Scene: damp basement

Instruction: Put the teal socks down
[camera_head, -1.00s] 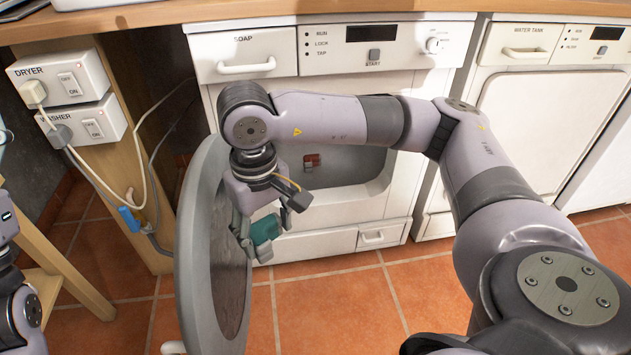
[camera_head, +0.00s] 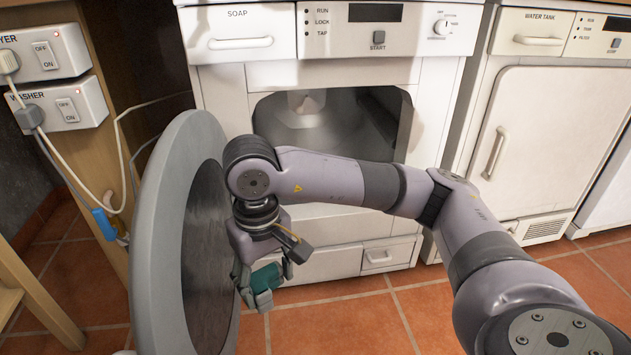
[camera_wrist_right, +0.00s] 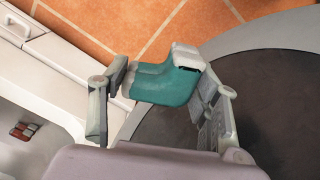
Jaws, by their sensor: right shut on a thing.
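The teal socks (camera_head: 266,278) are held between the fingers of my right gripper (camera_head: 264,284), low in front of the washer and just right of the open round door. In the right wrist view the teal socks (camera_wrist_right: 165,82) sit between the two fingers of my right gripper (camera_wrist_right: 165,92), with a grey-white end at each side. My right gripper is shut on them, above the floor. My left gripper is not in view.
The washer's round door (camera_head: 160,215) stands open at the left, close beside my right gripper. The washer drum (camera_head: 320,125) is open behind my arm. Cables and switch boxes (camera_head: 60,105) are at the left. Tiled floor (camera_head: 330,325) lies below.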

